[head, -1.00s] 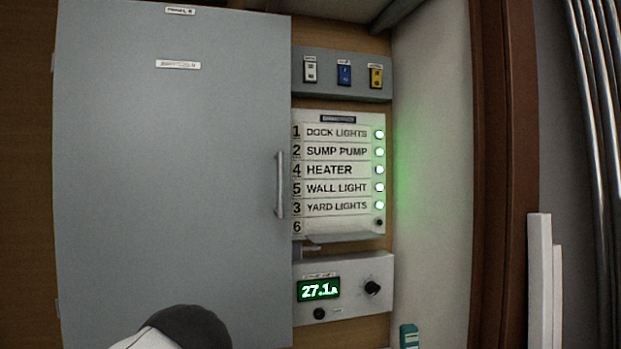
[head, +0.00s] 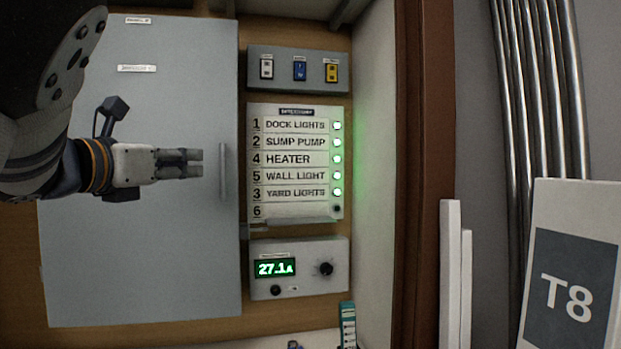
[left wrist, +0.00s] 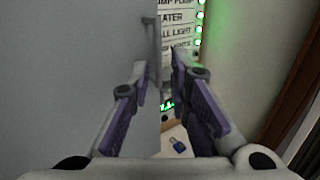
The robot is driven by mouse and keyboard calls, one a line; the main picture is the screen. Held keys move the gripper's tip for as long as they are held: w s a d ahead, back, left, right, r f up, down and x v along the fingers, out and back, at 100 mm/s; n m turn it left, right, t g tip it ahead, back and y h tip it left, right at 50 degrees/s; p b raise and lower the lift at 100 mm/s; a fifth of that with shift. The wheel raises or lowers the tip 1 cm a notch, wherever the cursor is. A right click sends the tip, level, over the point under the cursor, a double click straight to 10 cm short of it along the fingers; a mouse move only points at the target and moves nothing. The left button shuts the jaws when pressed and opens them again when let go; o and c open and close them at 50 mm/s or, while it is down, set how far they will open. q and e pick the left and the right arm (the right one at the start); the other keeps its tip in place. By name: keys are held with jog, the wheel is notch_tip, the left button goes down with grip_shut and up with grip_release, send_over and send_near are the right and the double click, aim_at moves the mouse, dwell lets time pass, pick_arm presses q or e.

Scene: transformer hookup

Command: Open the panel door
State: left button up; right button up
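The grey panel door (head: 150,260) is shut on the wooden wall, left of centre in the head view. Its vertical bar handle (head: 223,172) is near the door's right edge. My left gripper (head: 198,163) is in front of the door, its fingers pointing right, with the tips a little left of the handle in the picture. In the left wrist view my left gripper (left wrist: 160,65) is open, with the handle (left wrist: 154,48) showing beyond and between the fingertips. I cannot see it touching the handle. My right gripper is not in view.
Right of the door are a switch box (head: 298,70), a labelled circuit board (head: 295,210) with several green lights, and a meter box (head: 300,280) reading 27.1. A white box marked T8 (head: 600,220) stands at the right. A blue object (left wrist: 179,146) shows low in the wrist view.

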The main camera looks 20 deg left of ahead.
aim_at(221, 166)
pick_arm(q)
jog(key=w, duration=1.1)
jog(key=shift+w+f, duration=0.15)
jog(key=shift+f, duration=0.15)
grip_shut()
